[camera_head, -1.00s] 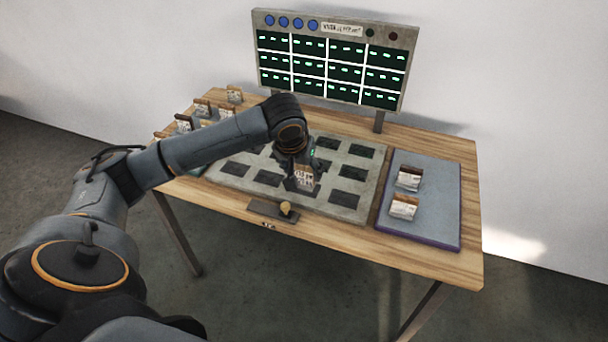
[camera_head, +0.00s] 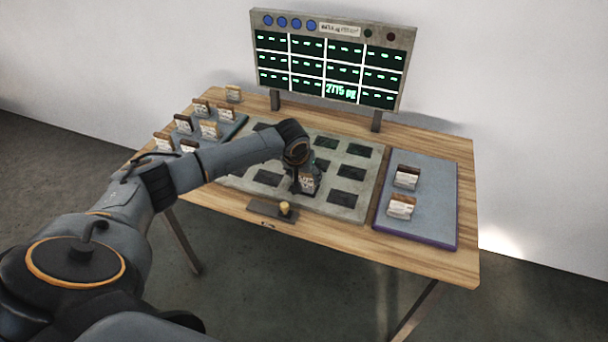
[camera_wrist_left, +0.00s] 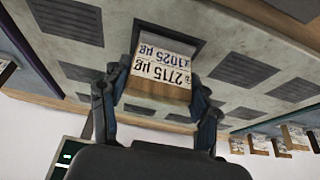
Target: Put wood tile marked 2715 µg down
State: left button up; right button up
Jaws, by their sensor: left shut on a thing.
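The wood tile marked 2715 µg (camera_head: 308,181) is upright on the grey panel of dark pads (camera_head: 228,181), at a pad in the front row. Its label, reading 2715 µg and 1025 µg, shows upside down in the left wrist view (camera_wrist_left: 160,68). My left gripper (camera_wrist_left: 155,100) is shut on the tile, one finger on each side. The tile's base appears to be at the dark pad; exact contact is hard to tell. The display (camera_head: 330,60) shows a large 2715 µg in one lower cell. My right gripper is not in view.
A blue-grey mat (camera_head: 420,226) at the right holds two tiles (camera_head: 401,207). Several tiles stand on a tray at the left (camera_head: 229,130). A small bar with a yellow knob (camera_head: 284,208) lies at the front edge. Other pads are bare.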

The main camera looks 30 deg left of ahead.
pick_arm(q)
jog(key=o, duration=1.4)
jog(key=shift+f, duration=0.15)
jog(key=shift+c, duration=0.2)
jog(key=shift+r, duration=0.25)
jog(key=v, duration=1.2)
jog(key=shift+b, duration=0.35)
jog(key=shift+d+f, duration=0.1)
